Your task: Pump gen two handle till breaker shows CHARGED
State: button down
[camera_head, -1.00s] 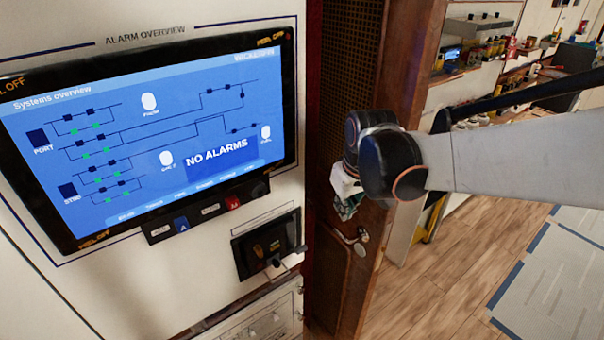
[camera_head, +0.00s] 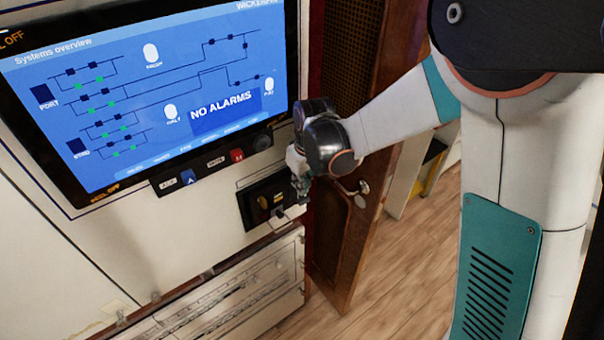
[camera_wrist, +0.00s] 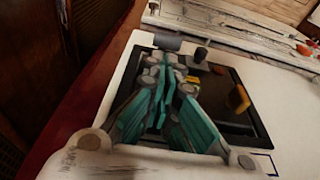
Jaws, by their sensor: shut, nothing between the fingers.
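A black inset panel (camera_head: 250,213) sits in the white cabinet face below the screen; it also shows in the wrist view (camera_wrist: 245,126). It carries an orange-yellow part (camera_head: 263,202), seen in the wrist view too (camera_wrist: 237,99), and a small dark lever-like handle (camera_head: 281,212). A grey cylindrical end (camera_wrist: 167,41) stands out beyond my fingertips in the wrist view. My gripper (camera_head: 301,190) is at the panel's right side, fingers pointing down; its teal fingers (camera_wrist: 165,72) are shut and empty. I cannot tell whether they touch the handle. No CHARGED marking is readable.
The screen (camera_head: 150,95) above reads NO ALARMS. A row of buttons (camera_head: 210,168) runs below it. A brown wooden door (camera_head: 340,235) with a metal handle (camera_head: 362,193) is close on the right. A lower white panel (camera_head: 230,300) lies beneath. Wooden floor is clear at right.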

aim_at(306, 202)
jog(key=shift+f, duration=0.6)
jog(key=shift+f, duration=0.1)
jog(key=shift+s+d+t+b, duration=0.15)
jog(key=shift+s+t+b, duration=0.15)
jog(key=shift+b, duration=0.25)
jog(key=shift+s+d+f+y+b, duration=0.1)
jog(key=shift+f+y+b, duration=0.05)
jog(key=shift+y+b, duration=0.2)
jog(key=shift+s+d+f+t+y+b, duration=0.25)
jog(key=shift+s+t+b, duration=0.1)
jog(key=shift+t+b, duration=0.25)
jog(key=t+b, duration=0.1)
jog(key=s+d+f+y+b, duration=0.1)
jog(key=b, duration=0.1)
jog(key=s+t+b, duration=0.1)
jog(key=shift+d+f+t+y, duration=0.15)
jog(key=shift+f+t+y, duration=0.15)
jog(key=shift+y, duration=0.1)
jog(key=shift+b, duration=0.35)
jog(key=shift+s+d+f+b, duration=0.2)
jog(key=shift+s+b, duration=0.05)
jog(key=shift+b, duration=0.1)
